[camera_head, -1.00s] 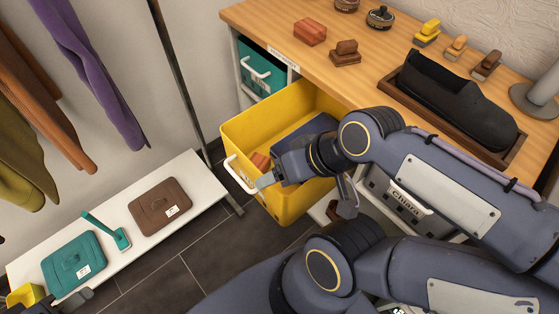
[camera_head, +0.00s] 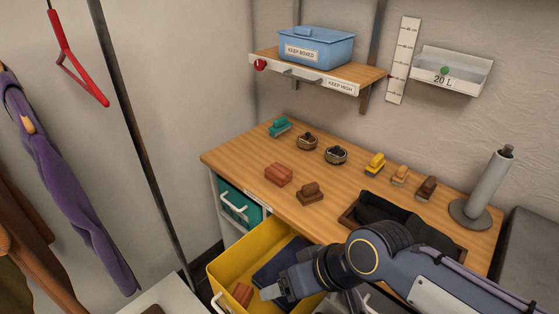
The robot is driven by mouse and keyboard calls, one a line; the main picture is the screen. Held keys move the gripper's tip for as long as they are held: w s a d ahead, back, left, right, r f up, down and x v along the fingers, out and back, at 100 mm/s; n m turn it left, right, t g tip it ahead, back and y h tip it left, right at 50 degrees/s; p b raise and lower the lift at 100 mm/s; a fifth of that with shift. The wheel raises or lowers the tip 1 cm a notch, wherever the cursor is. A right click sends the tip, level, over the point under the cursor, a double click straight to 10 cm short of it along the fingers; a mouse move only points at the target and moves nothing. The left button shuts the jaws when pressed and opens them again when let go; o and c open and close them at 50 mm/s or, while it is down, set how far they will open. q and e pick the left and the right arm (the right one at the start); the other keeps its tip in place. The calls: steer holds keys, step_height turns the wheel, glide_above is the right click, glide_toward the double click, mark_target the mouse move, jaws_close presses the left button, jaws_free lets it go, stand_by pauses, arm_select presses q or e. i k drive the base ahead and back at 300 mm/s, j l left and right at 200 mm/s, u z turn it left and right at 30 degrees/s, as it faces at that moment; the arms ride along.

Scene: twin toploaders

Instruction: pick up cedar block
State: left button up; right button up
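A reddish-brown block (camera_head: 242,294), cedar-like in colour, lies in the open yellow drawer (camera_head: 221,276). Another reddish block (camera_head: 279,174) sits on the wooden counter; I cannot tell by label which is the cedar block. My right gripper (camera_head: 268,293) is low over the drawer, its grey tip just right of the block inside. Whether its fingers are apart does not show, and no held object is visible. My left gripper is out of view.
A dark blue item (camera_head: 278,262) lies in the drawer beside my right gripper. Brushes, tins and a black shoe in a tray (camera_head: 361,228) stand on the counter (camera_head: 236,153). A shelf (camera_head: 362,76) holds a blue box (camera_head: 316,47). A teal drawer (camera_head: 236,204) is beside the yellow one.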

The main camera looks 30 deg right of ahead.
mark_target(280, 176)
steer(key=z, duration=1.2)
